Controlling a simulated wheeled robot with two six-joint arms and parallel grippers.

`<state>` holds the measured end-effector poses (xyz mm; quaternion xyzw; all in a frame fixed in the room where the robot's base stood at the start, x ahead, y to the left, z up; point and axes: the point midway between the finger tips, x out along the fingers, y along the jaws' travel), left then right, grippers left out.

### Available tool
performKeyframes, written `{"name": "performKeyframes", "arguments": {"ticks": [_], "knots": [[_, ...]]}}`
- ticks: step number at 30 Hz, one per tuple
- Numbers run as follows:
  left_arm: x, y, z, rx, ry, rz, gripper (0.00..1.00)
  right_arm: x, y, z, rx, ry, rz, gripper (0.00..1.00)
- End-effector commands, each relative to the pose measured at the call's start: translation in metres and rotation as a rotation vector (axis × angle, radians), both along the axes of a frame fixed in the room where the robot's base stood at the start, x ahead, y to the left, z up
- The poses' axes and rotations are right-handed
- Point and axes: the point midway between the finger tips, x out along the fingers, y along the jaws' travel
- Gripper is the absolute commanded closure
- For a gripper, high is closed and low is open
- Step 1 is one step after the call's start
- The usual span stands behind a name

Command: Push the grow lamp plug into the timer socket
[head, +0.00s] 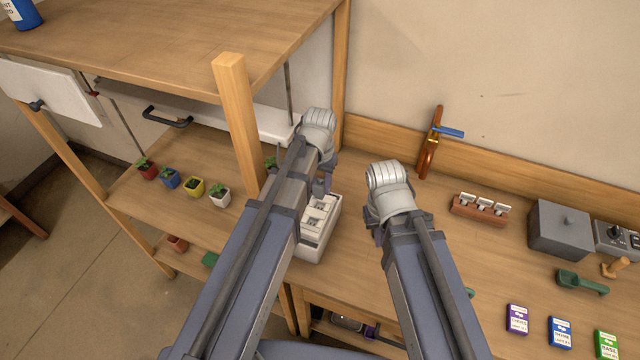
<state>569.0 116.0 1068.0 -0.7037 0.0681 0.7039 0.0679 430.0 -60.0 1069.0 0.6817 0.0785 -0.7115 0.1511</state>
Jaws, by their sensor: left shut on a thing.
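A white box with pale panels on top, which looks like the timer socket (319,228), stands on the wooden bench, partly behind my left arm. My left gripper (321,188) points down just above the far end of this box. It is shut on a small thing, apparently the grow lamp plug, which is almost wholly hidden. I cannot tell whether it touches the box. My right gripper (378,238) hangs to the right of the box, apart from it. Its fingers are hidden behind its own arm.
A wooden post (238,130) and shelf stand close on the left. Several small potted seedlings (220,196) line the lower shelf. A tap (432,145), a rack of white-topped items (481,207), a grey box (560,230) and seed packets (560,332) lie right. Bench between is clear.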

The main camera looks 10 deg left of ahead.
Motion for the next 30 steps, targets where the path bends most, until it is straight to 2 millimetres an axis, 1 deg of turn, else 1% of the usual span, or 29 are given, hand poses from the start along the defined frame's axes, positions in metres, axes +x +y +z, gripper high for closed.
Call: {"name": "performKeyframes", "arguments": {"ticks": [1,3,9,30], "knots": [[0.000,0.000,-0.010,0.000,0.000,0.000,1.00,0.000,0.000,-0.010,0.000,0.000,0.001,1.00],[0.000,0.000,-0.017,0.000,0.000,0.000,1.00,0.000,0.000,-0.017,-0.001,0.000,0.003,1.00],[0.000,0.000,-0.030,0.000,0.000,0.000,1.00,0.000,0.000,-0.030,-0.001,0.000,0.006,1.00],[0.000,0.000,-0.031,0.000,0.000,0.000,1.00,0.000,0.000,-0.031,-0.001,0.000,0.007,1.00]]}}
